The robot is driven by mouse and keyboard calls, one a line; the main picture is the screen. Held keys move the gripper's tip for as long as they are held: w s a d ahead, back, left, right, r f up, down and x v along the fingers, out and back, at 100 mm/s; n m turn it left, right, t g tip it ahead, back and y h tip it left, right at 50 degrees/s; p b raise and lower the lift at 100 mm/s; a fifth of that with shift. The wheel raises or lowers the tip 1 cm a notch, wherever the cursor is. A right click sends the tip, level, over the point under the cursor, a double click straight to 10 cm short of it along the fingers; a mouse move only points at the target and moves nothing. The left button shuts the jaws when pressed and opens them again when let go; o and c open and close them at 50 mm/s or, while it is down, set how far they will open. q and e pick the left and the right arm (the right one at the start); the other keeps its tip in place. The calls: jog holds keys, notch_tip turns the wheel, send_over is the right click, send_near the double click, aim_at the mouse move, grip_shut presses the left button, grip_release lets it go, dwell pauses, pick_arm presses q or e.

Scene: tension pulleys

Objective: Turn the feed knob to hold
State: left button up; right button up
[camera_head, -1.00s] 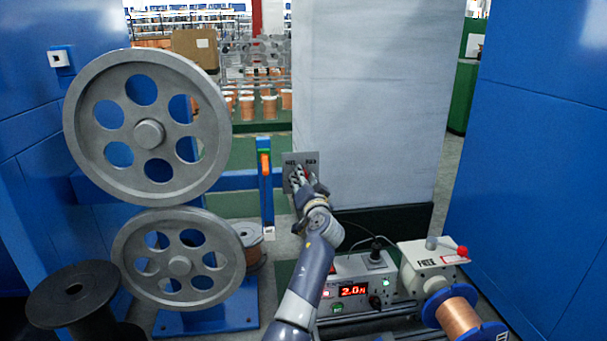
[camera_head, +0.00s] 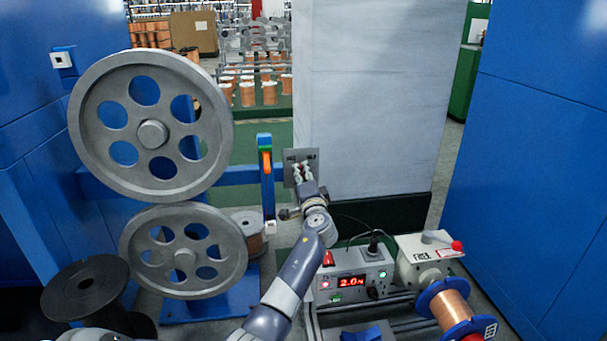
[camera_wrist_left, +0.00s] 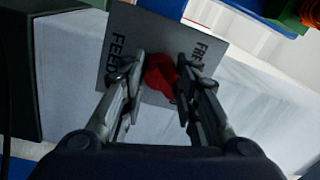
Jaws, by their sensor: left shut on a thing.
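The red feed knob (camera_wrist_left: 160,77) sits on a grey plate (camera_wrist_left: 95,85) with dark lettering. In the left wrist view, the word FEED is at the plate's left and a partly covered word starting FRE is at its right. The knob's pointing direction is unclear. My right gripper is not in view.
An upright blue bar with an orange-and-green lever (camera_head: 266,160) stands just left of the plate. Two large grey pulleys (camera_head: 92,125) are farther left. A control box with a red display (camera_head: 352,282) and a copper spool (camera_head: 450,308) are below right. The pale column (camera_head: 380,110) stands behind.

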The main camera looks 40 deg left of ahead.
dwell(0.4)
pick_arm(q)
jog(key=o, duration=1.1)
jog(key=shift+d, duration=0.1)
jog(key=v, duration=1.2)
jog(key=shift+f, duration=0.1)
